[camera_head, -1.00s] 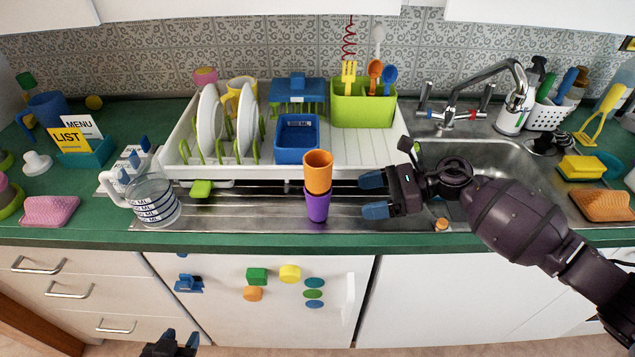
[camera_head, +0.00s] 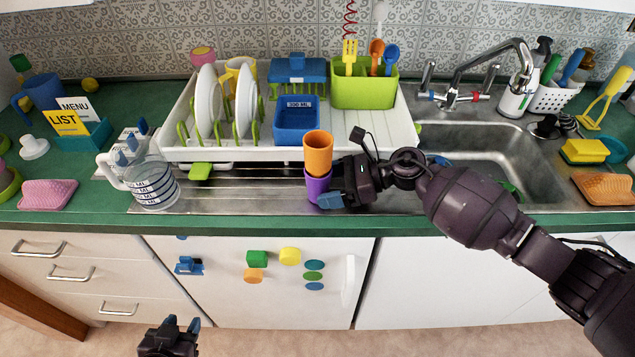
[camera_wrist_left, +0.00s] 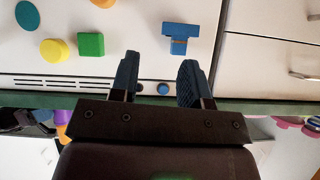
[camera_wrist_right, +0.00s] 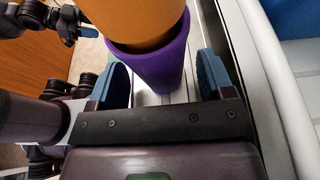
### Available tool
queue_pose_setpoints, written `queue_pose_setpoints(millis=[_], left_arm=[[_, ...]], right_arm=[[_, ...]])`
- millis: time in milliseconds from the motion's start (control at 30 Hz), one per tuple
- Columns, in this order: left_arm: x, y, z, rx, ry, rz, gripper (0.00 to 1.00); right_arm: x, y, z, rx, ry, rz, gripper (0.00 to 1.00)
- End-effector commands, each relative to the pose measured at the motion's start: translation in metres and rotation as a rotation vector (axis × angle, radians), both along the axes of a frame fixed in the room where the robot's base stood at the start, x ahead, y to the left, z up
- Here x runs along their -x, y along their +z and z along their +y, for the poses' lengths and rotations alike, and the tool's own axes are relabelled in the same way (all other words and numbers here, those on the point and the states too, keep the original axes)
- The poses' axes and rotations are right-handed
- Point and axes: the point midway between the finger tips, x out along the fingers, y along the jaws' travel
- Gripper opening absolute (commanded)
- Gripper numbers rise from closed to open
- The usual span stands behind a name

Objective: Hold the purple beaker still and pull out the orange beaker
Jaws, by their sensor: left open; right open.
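The orange beaker (camera_head: 318,150) stands nested in the top of the purple beaker (camera_head: 315,184), upright on the metal drainer. In the right wrist view the orange beaker (camera_wrist_right: 135,18) shows above the purple beaker (camera_wrist_right: 152,62). My right gripper (camera_head: 329,192) is open at the purple beaker's right side. In the right wrist view its fingers (camera_wrist_right: 162,80) lie on either side of the purple beaker, low down; I cannot tell whether they touch it. My left gripper (camera_head: 180,326) is open and empty, low in front of the cabinet doors. It also shows in the left wrist view (camera_wrist_left: 158,80).
The white dish rack (camera_head: 355,134) with plates, a blue tub (camera_head: 297,122) and a green utensil holder (camera_head: 364,88) stands behind the beakers. A glass measuring jug (camera_head: 152,184) is on the left. The drainer between jug and beakers is clear.

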Motion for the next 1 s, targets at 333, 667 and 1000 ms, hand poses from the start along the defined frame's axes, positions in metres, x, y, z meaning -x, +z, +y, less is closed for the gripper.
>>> queue_pose_setpoints(millis=[333, 667, 1000], left_arm=[[0.001, -0.004, 0.000, 0.000, 0.000, 0.004, 0.43], [0.005, -0.007, 0.001, 0.000, 0.002, 0.013, 0.43], [-0.001, -0.008, 0.018, -0.035, -0.002, -0.002, 0.76]], right_arm=[[0.000, -0.003, 0.010, 0.001, 0.000, 0.000, 0.74], [0.000, -0.003, 0.010, 0.000, 0.000, 0.000, 0.50], [0.000, -0.003, 0.010, 0.000, 0.000, 0.000, 0.40]])
